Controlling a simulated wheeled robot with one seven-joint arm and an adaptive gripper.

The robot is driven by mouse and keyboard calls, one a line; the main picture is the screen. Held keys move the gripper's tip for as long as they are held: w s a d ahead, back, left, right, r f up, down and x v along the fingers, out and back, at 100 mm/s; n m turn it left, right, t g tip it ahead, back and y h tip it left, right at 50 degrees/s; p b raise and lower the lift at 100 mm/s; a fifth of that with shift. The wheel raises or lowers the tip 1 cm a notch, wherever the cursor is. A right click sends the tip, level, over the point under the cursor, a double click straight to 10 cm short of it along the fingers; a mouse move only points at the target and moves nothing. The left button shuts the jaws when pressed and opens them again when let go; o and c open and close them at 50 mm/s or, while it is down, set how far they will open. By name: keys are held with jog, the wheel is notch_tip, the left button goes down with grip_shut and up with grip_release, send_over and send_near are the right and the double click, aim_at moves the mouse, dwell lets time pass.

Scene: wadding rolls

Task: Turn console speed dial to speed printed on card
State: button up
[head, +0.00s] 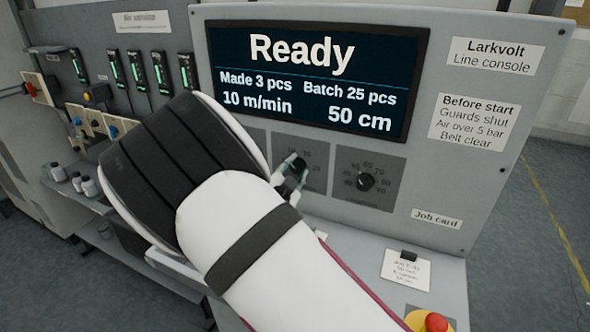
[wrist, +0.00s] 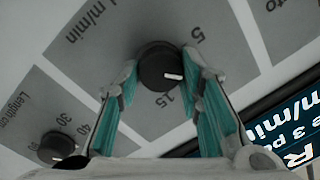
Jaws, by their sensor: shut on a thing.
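The speed dial (wrist: 160,66) is a black round knob with a white mark on a grey plate marked m/min, with 5 and 15 printed beside it. Its mark points between the 5 and the 15. My gripper (head: 291,172) is shut on this dial, its teal fingers on either side of the knob. In the head view the gripper and arm hide most of the dial. The console display (head: 312,80) reads Ready, 10 m/min, 50 cm, Made 3 pcs and Batch 25 pcs. The job card (head: 407,270) lies below on the ledge, its print too small to read.
The length dial (head: 366,182) is close beside my gripper on the right; it also shows in the wrist view (wrist: 57,147). A red button (head: 436,322) on yellow is at the bottom right. An air service panel (head: 100,60) stands at the left.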

jog(key=n+p, duration=0.2)
jog(key=n, duration=0.3)
jog(key=shift+r, duration=0.15)
jog(key=shift+w+a+n+g+h+p, duration=0.1)
jog(key=shift+n+g+h+p, duration=0.15)
jog(key=shift+n, duration=0.85)
jog(key=shift+a+n+g+h+p, duration=0.15)
jog(key=shift+n+p, duration=0.15)
jog(key=shift+n, duration=0.8)
jog(key=shift+d, duration=0.1)
jog(key=o, duration=1.2)
jog(key=shift+c, duration=0.2)
jog(key=v, duration=1.2)
